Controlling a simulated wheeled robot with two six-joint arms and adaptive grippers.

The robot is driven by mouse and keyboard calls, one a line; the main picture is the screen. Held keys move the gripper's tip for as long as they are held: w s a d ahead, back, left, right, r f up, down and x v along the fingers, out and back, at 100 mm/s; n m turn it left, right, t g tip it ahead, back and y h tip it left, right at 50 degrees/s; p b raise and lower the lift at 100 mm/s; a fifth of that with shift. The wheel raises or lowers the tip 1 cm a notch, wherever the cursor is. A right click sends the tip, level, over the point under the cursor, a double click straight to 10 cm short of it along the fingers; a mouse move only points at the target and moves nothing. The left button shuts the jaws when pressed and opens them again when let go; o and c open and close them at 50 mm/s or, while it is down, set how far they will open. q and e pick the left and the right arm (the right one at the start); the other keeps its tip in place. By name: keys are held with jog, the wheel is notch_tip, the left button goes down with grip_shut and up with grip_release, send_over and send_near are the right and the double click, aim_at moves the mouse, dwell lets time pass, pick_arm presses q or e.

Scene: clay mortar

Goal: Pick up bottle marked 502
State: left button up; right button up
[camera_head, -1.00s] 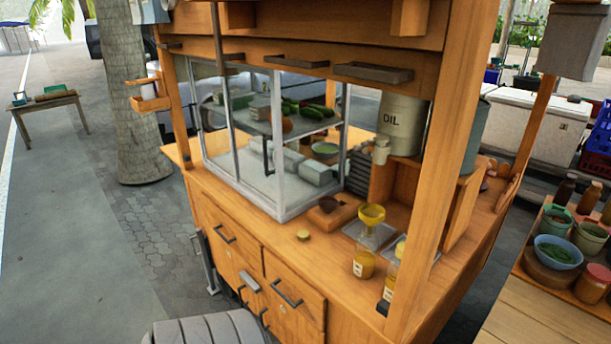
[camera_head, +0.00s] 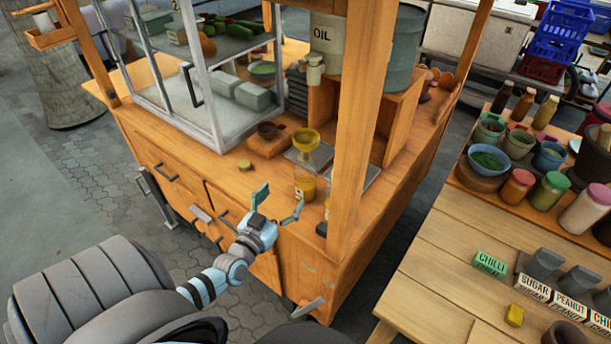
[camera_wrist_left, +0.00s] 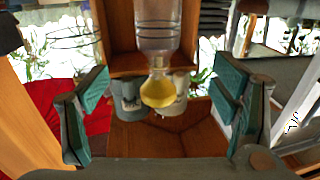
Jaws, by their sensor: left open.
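A clear bottle (camera_head: 305,182) with yellow liquid stands upright on the wooden cart's counter near its front edge. A yellow funnel (camera_head: 306,139) sits in its top. A second bottle (camera_head: 327,205) stands just right of it, mostly hidden by the cart post. I cannot read a number on either label. My left gripper (camera_head: 277,205) is open and empty, in front of the counter edge, below and left of the funnel bottle. In the left wrist view, which looks upside down, a clear bottle (camera_wrist_left: 158,28) and the funnel (camera_wrist_left: 159,91) lie between the spread fingers (camera_wrist_left: 163,107), apart from them.
The cart post (camera_head: 359,120) rises close to the bottles' right. A glass case (camera_head: 190,70) and a small wooden block with a bowl (camera_head: 268,138) stand to the left. A side table (camera_head: 440,275) with jars and labelled boxes is at right.

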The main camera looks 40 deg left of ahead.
aim_at(305, 169)
pick_arm(q)
jog(key=b+x, duration=0.1)
jog(key=x, duration=0.3)
jog(key=b+x, duration=0.2)
jog(key=x, duration=0.2)
jog(key=b+x, duration=0.2)
jog(key=x, duration=0.3)
jog(key=shift+w+d+f, duration=0.1)
jog(key=shift+d+f, duration=0.1)
jog(key=shift+f, duration=0.2)
jog(key=shift+w, duration=0.15)
jog(key=shift+r, duration=0.1)
jog(key=shift+c, duration=1)
jog(key=c, duration=1.3)
